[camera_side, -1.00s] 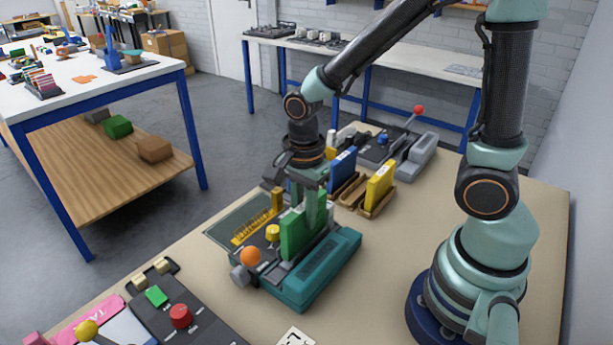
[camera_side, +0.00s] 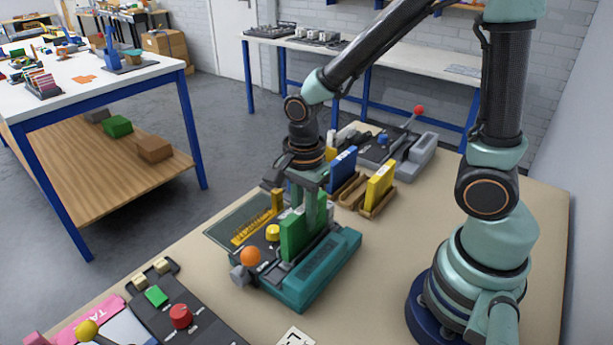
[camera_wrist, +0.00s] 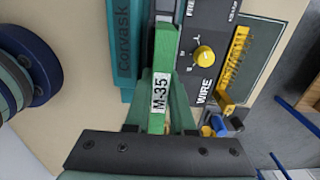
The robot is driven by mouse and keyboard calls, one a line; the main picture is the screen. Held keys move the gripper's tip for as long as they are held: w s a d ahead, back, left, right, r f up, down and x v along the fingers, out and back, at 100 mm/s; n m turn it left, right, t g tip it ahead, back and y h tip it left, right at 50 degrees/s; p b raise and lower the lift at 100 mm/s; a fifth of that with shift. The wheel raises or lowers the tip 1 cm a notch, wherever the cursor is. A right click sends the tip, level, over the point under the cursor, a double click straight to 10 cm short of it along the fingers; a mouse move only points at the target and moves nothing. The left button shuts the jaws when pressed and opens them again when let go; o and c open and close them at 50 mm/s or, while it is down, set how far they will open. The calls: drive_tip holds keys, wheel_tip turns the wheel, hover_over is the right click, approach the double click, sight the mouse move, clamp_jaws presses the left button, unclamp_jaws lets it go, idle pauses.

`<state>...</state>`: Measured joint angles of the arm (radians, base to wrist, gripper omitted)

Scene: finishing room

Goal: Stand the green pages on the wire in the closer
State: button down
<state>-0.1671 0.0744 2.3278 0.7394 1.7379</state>
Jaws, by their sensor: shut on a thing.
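The green pages (camera_side: 294,234) stand upright between the fingers of my gripper (camera_side: 313,212), which is shut on them. In the wrist view the green pages (camera_wrist: 162,60) show their spine edge with a white "M-35" label, between the fingers of my gripper (camera_wrist: 161,105). The pages are at the teal closer (camera_side: 322,270), which has an orange knob and a yellow dial on a dark panel. The closer (camera_wrist: 125,50) also shows in the wrist view, with the word "WIRE" beside the dial. I cannot tell whether the pages' lower edge touches the closer's bed; the wire is hidden.
A yellow book (camera_side: 379,186) and a blue book (camera_side: 342,172) stand in wooden holders behind the closer. A yellow comb piece (camera_side: 256,228) lies on a dark mat at left. A control panel (camera_side: 178,318) with a red button is at front left.

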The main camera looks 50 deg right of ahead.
drive_tip(key=shift+f, duration=0.6)
idle(0.4)
drive_tip(key=c, duration=1)
unclamp_jaws()
drive_tip(key=shift+c, duration=0.2)
drive_tip(key=shift+r, duration=5.5)
